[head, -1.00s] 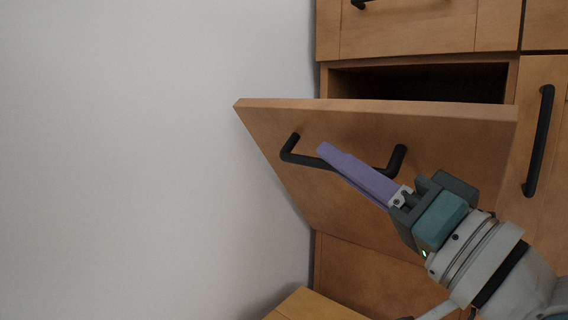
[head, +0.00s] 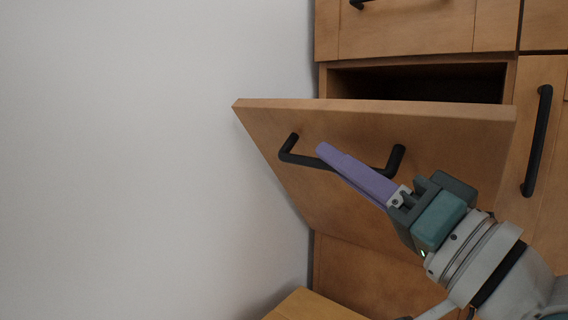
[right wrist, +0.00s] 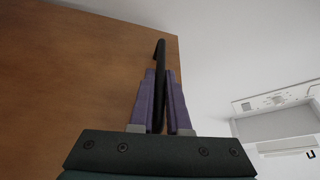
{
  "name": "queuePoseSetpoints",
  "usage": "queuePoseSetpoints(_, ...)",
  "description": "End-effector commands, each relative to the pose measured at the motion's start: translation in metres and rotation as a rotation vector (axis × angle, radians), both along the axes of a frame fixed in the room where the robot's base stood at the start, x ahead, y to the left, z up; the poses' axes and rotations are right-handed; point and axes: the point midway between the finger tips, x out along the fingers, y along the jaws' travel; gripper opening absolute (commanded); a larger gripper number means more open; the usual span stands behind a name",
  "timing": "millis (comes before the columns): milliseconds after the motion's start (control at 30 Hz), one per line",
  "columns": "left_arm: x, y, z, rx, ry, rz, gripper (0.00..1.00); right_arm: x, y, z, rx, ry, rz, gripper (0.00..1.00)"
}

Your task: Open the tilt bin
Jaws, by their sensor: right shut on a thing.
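The tilt bin's wooden front (head: 440,140) is tilted outward at the top in the head view, with a dark opening (head: 420,82) showing behind its top edge. Its black bar handle (head: 291,148) runs across the front. My right gripper (head: 328,155), with purple fingers, is shut on this handle near its middle. In the right wrist view the fingers (right wrist: 160,98) lie on both sides of the black handle (right wrist: 160,55), beside the wooden front (right wrist: 80,70). Part of the handle is hidden behind the fingers. My left gripper is not in view.
A white wall (head: 150,160) stands close on the left. A drawer (head: 420,25) is above the bin, and a door with a vertical black handle (head: 538,140) is to the right. A wooden surface (head: 310,306) shows below the front.

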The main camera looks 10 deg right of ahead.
Motion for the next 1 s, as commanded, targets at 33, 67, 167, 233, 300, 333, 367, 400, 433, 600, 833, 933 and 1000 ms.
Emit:
queuePoseSetpoints(33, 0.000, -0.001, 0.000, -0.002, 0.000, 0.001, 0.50, 0.000, 0.000, 0.000, 0.000, 0.000, 0.000, 0.00)
queuePoseSetpoints(67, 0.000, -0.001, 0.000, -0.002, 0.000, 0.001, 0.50, 0.000, 0.000, 0.000, 0.000, 0.000, 0.000, 0.00)
queuePoseSetpoints(167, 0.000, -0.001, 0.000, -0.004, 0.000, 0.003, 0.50, 0.000, 0.000, 0.000, 0.000, 0.000, 0.000, 0.00)
queuePoseSetpoints(233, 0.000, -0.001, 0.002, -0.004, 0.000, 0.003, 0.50, 0.000, -0.001, 0.001, 0.002, 0.001, 0.000, 0.00)
queuePoseSetpoints(300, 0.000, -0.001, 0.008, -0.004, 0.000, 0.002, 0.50, 0.002, -0.002, 0.006, 0.009, 0.008, 0.000, 0.00)
queuePoseSetpoints(333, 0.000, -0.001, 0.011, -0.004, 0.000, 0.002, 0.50, 0.003, -0.004, 0.009, 0.014, 0.012, -0.001, 0.00)
queuePoseSetpoints(367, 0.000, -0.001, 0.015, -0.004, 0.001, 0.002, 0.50, 0.004, -0.005, 0.012, 0.020, 0.017, -0.001, 0.00)
queuePoseSetpoints(400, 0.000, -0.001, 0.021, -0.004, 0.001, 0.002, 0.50, 0.006, -0.008, 0.015, 0.031, 0.026, 0.000, 0.00)
queuePoseSetpoints(433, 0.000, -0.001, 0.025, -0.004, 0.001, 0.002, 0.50, 0.008, -0.010, 0.018, 0.040, 0.034, -0.001, 0.00)
queuePoseSetpoints(600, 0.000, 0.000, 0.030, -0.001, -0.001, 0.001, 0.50, 0.012, -0.016, 0.019, 0.067, 0.053, 0.000, 0.00)
queuePoseSetpoints(833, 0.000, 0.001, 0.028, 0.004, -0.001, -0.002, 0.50, 0.012, -0.015, 0.018, 0.068, 0.050, -0.001, 0.18)
queuePoseSetpoints(933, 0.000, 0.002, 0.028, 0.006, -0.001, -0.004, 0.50, 0.012, -0.015, 0.018, 0.068, 0.050, -0.001, 0.29)
queuePoseSetpoints(1000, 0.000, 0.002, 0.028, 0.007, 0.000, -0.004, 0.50, 0.012, -0.015, 0.018, 0.068, 0.050, -0.001, 0.37)
